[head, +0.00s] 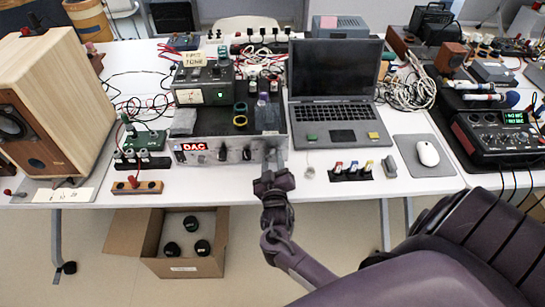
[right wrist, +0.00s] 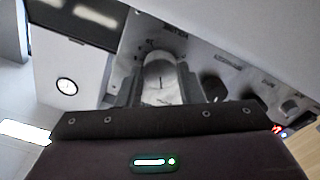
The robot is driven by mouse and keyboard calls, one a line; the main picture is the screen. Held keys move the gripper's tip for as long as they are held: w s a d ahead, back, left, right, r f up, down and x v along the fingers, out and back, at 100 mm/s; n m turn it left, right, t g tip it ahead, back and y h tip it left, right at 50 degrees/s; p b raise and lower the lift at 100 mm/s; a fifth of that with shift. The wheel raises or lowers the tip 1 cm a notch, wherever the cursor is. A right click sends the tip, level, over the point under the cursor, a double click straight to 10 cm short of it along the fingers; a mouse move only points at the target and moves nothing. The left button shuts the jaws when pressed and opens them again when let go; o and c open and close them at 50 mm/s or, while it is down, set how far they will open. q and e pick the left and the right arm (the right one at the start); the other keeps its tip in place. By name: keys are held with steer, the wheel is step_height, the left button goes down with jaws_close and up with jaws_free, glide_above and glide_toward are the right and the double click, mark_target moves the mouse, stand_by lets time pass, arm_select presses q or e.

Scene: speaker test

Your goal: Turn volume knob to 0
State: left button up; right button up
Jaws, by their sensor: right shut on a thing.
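The grey amplifier box (head: 262,132) with a red DAC display (head: 193,147) stands at the table's front edge. My right gripper (head: 273,158) is at the right end of its front panel. In the right wrist view, a large silver knob (right wrist: 160,78) with a dark line on its face sits between the two fingers, and the gripper is shut on it. In the head view the gripper mostly hides this knob. My left gripper is not in view.
An open laptop (head: 333,112) stands right of the box, with coloured plugs (head: 352,170) in front. A wooden speaker (head: 55,100) stands at left, near a green board (head: 143,139). A mouse (head: 428,153) lies further right. A cardboard box (head: 150,240) is under the table.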

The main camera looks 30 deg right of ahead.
steer(key=n+p, duration=0.4)
steer(key=n, duration=0.2)
steer(key=shift+r+n, duration=0.15)
steer(key=shift+n, duration=0.15)
steer(key=n+p, duration=0.3)
steer(key=n, duration=0.3)
steer(key=n+p, duration=0.1)
steer(key=n, duration=0.3)
steer(key=shift+n+p, duration=0.3)
steer(key=shift+n, duration=0.1)
steer(key=shift+n+p, duration=0.55)
steer(key=shift+n, duration=1.35)
steer(key=o, duration=1)
steer(key=shift+c, duration=0.2)
